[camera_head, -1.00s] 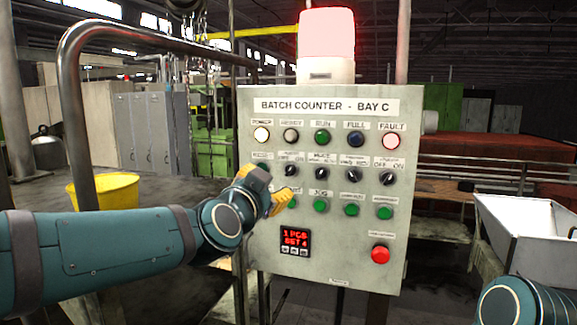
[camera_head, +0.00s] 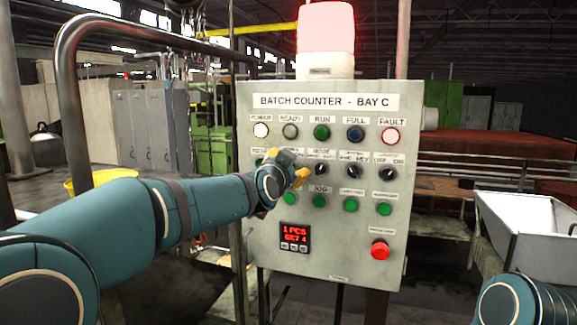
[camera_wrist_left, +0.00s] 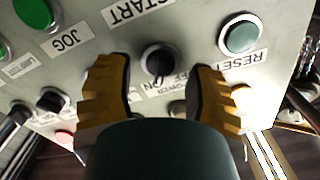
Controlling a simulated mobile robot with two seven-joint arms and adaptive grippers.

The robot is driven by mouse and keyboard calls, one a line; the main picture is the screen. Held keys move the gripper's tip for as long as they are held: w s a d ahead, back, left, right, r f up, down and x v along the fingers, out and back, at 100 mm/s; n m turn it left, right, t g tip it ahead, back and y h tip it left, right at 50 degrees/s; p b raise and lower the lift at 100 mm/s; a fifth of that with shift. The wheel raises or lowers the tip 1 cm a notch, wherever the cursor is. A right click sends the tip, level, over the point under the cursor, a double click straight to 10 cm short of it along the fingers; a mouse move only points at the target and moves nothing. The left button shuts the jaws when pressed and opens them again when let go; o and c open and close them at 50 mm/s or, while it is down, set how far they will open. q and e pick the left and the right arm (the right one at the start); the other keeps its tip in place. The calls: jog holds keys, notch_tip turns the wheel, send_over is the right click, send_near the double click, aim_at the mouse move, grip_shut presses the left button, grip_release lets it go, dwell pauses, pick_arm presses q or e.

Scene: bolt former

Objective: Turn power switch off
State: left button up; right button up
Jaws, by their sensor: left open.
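The grey control panel (camera_head: 345,235) is labelled "BATCH COUNTER - BAY C". Its power lamp (camera_head: 261,130) at the upper left is lit white. My left gripper (camera_head: 300,172) is in front of the second row and hides the switch near that row's left end. In the left wrist view, the black switch knob (camera_wrist_left: 158,60), with ON and OFF lettering, sits between the tips of my open yellow fingers (camera_wrist_left: 160,75). Whether the fingers touch it I cannot tell. My right gripper is not in view; only part of my right arm shows at lower right.
The green reset button (camera_wrist_left: 241,36) and a green button (camera_wrist_left: 34,12) are near the fingers. Other black knobs (camera_head: 354,172) lie to the right. A red button (camera_head: 380,251) and red display (camera_head: 295,236) are lower. A metal rail (camera_head: 72,110) stands left, a white bin (camera_head: 528,225) right.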

pick_arm(q)
grip_shut()
jog(key=shift+n, duration=0.4)
jog(key=n, duration=0.3)
jog(key=n+b, duration=0.1)
jog(key=n, duration=0.7)
jog(key=shift+a+r, duration=0.1)
jog(key=shift+a, duration=0.25)
dwell(0.3)
